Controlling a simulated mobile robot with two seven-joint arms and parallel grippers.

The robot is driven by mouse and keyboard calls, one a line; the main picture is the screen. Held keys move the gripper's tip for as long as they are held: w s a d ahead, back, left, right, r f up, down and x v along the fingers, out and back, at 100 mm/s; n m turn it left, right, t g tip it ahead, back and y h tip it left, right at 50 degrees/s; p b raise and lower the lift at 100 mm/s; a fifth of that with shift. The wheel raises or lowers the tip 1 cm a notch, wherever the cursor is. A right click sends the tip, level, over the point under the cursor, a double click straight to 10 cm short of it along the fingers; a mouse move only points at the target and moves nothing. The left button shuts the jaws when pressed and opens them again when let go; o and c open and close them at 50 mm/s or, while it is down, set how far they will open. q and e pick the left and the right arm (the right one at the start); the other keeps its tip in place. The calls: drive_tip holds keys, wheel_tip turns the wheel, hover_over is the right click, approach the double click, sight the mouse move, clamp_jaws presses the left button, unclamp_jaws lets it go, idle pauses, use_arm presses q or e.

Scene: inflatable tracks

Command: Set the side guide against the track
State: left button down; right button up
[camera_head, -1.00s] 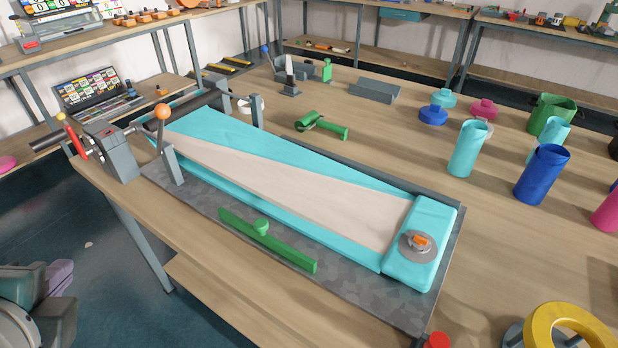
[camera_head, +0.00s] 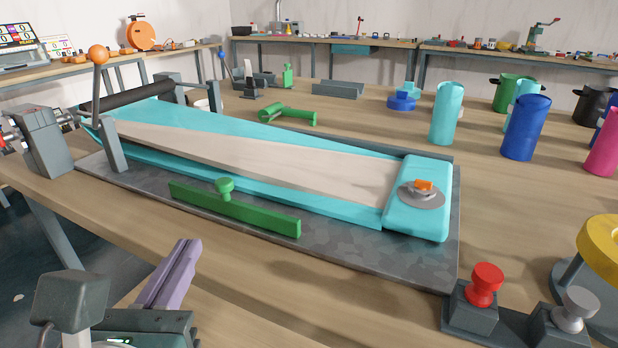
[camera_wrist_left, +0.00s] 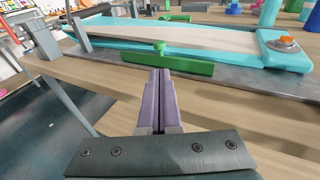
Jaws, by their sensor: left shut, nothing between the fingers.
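The side guide is a green bar (camera_head: 245,212) with a round knob on top. It lies on the grey base plate (camera_head: 350,248), in front of the track and apart from it, slightly angled. It also shows in the left wrist view (camera_wrist_left: 185,65). The track (camera_head: 260,160) is a teal inflatable strip with a beige middle, running from the roller at the left to a teal end block (camera_head: 418,215). My left gripper (camera_head: 185,262) is shut and empty, low in front of the table edge, short of the guide. My right gripper is not in view.
A red knob (camera_head: 485,285) and a grey knob stand at the front right. A roller stand with an orange-tipped lever (camera_head: 98,54) is at the left end. Cylinders (camera_head: 526,128) and green parts (camera_head: 288,114) stand behind. Table between front edge and plate is clear.

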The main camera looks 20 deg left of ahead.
sight(222, 188)
use_arm(q)
drive_tip(key=shift+w, duration=0.1)
drive_tip(key=b+x, duration=0.1)
drive_tip(key=x, duration=1.3)
drive_tip(key=shift+a, duration=0.1)
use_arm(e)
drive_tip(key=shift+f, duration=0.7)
